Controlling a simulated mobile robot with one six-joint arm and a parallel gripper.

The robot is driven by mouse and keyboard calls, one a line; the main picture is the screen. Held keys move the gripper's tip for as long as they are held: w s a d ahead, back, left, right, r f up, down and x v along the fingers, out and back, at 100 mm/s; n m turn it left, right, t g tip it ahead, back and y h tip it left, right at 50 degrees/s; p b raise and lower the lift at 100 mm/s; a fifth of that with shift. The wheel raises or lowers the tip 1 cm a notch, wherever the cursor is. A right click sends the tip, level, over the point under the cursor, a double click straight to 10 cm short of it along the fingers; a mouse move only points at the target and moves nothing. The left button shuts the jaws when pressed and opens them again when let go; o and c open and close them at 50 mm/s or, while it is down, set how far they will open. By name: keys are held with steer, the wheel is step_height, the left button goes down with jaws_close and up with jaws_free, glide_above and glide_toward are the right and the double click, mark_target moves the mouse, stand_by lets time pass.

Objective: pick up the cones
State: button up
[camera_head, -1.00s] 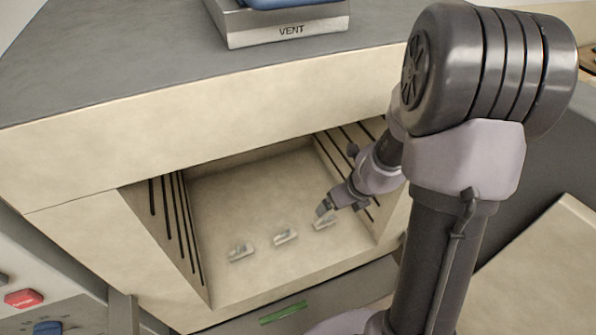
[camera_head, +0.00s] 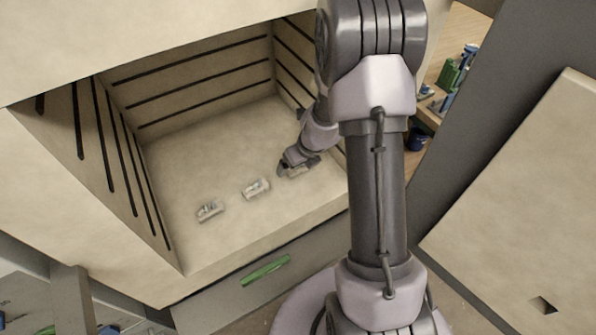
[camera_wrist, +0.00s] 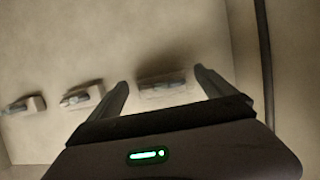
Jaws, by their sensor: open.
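Three small pale cone pieces lie in a row on the kiln floor (camera_head: 215,155). In the head view they are a left one (camera_head: 209,211), a middle one (camera_head: 256,188) and a right one (camera_head: 298,171), partly covered by my gripper (camera_head: 286,165). In the wrist view the nearest cone piece (camera_wrist: 162,86) lies between the two spread fingers of my gripper (camera_wrist: 162,80), with pale floor visible on both sides of it. The other two (camera_wrist: 82,97) (camera_wrist: 23,105) lie to the left. My gripper is open and empty; I cannot tell its exact height above the floor.
The kiln walls with dark grooves (camera_head: 205,85) enclose the cones at the left, back and right. A green strip (camera_head: 266,270) marks the front below the opening. A pale door panel (camera_head: 530,200) stands at the right. Free floor lies behind the cones.

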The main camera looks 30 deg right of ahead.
steer(key=shift+s+r, duration=0.1)
steer(key=shift+r, duration=0.1)
steer(key=shift+c, duration=1)
steer(key=c, duration=1.3)
